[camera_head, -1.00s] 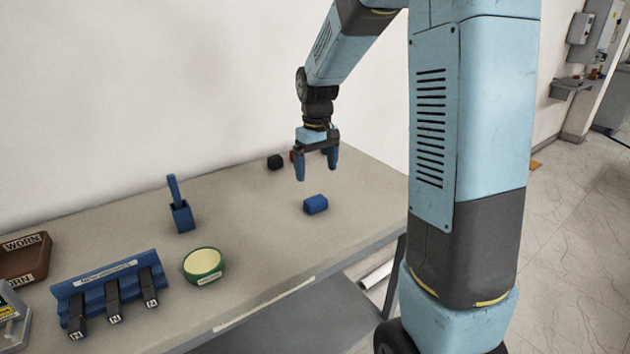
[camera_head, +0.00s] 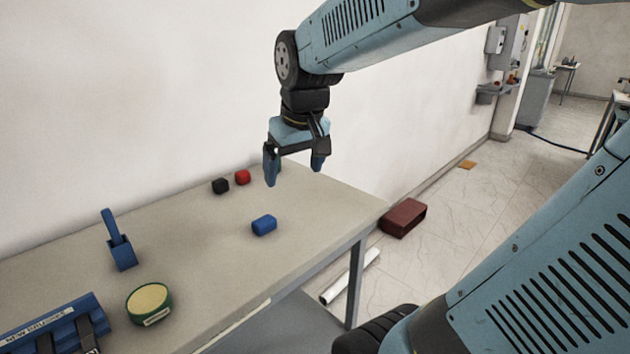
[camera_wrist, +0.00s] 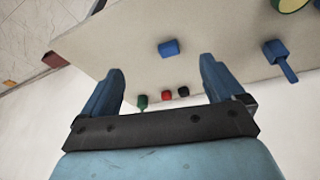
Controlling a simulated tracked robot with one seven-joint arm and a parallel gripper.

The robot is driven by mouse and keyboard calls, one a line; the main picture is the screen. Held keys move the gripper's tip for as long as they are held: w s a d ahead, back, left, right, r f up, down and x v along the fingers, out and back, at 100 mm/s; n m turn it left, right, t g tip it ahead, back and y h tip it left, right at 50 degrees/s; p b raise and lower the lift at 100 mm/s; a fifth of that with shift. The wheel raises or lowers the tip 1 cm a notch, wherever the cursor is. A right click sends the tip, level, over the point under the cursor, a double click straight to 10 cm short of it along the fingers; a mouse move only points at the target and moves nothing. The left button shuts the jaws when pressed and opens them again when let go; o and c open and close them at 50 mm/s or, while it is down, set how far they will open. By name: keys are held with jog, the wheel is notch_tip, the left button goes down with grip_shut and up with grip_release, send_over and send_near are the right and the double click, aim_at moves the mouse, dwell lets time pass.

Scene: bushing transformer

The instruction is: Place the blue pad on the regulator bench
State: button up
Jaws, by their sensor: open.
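The blue pad (camera_head: 264,225) is a small blue block lying on the bench top (camera_head: 215,270) near its right end. In the wrist view the pad (camera_wrist: 169,48) lies beyond my fingertips, about midway between the two fingers. My gripper (camera_head: 294,172) is open and empty, pointing down above the bench, a little behind and to the right of the pad. In the wrist view my gripper's fingers (camera_wrist: 160,78) are wide apart with nothing between them. I cannot tell which bench is the regulator bench.
Black (camera_head: 220,186), red (camera_head: 242,177) and green (camera_head: 279,165) blocks sit behind the pad. A blue holder (camera_head: 122,254), a green-rimmed round dish (camera_head: 149,304) and a blue rack (camera_head: 50,327) stand left. A dark red box (camera_head: 403,218) and white tube (camera_head: 350,277) lie on the floor.

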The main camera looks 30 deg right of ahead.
jog(key=s+m+t, duration=0.1)
jog(key=s, duration=0.7)
jog(key=shift+s+r+t, duration=0.25)
jog(key=shift+r+t, duration=0.05)
jog(key=shift+t, duration=0.1)
